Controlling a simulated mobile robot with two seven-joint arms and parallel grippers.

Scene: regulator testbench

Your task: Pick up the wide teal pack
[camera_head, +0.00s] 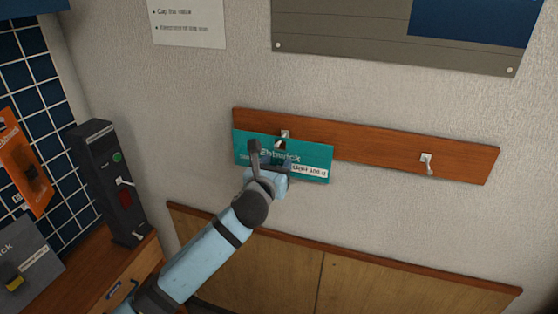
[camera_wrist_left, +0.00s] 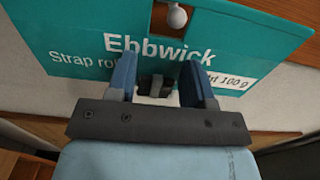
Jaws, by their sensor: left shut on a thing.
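The wide teal pack (camera_head: 315,158), printed "Ebbwick", is in front of the left part of a wooden rail, slightly tilted in the head view. A white hook (camera_head: 284,139) shows at its top middle; in the wrist view the hook's round tip (camera_wrist_left: 176,18) shows in the pack's cut-out. My left gripper (camera_head: 268,162) is at the pack's lower middle, shut on it. In the left wrist view the two blue fingers (camera_wrist_left: 160,88) stand either side of a small dark part below the lettering on the pack (camera_wrist_left: 65,45). My right gripper is not in view.
The wooden rail (camera_head: 375,150) has a second, empty hook (camera_head: 427,162) on the right. A dark box device (camera_head: 110,180) stands at left, near an orange pack (camera_head: 20,155) and a grey pack (camera_head: 28,265). Wooden panelling (camera_head: 380,285) is below.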

